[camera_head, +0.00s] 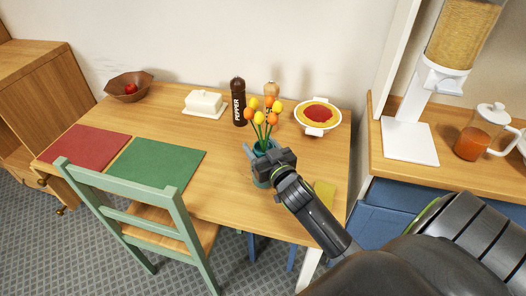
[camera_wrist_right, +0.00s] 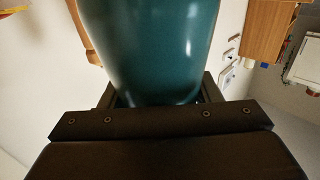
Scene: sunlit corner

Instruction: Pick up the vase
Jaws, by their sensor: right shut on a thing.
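The vase (camera_head: 262,181) is teal and holds orange and yellow flowers (camera_head: 262,111) on green stems. It is over the right part of the wooden table in the head view, partly hidden behind my right gripper (camera_head: 262,163). In the right wrist view the vase (camera_wrist_right: 150,50) fills the middle, glossy and close, between the jaws. My right gripper is shut on the vase. I cannot tell whether the vase's base touches the table. My left gripper is not in view.
Behind the vase stand a dark pepper mill (camera_head: 238,103), a light wooden mill (camera_head: 271,90) and a white dish with red filling (camera_head: 318,115). A white butter dish (camera_head: 204,103) and a bowl (camera_head: 129,88) are further left. A green chair (camera_head: 130,215) stands in front of the table (camera_head: 215,140).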

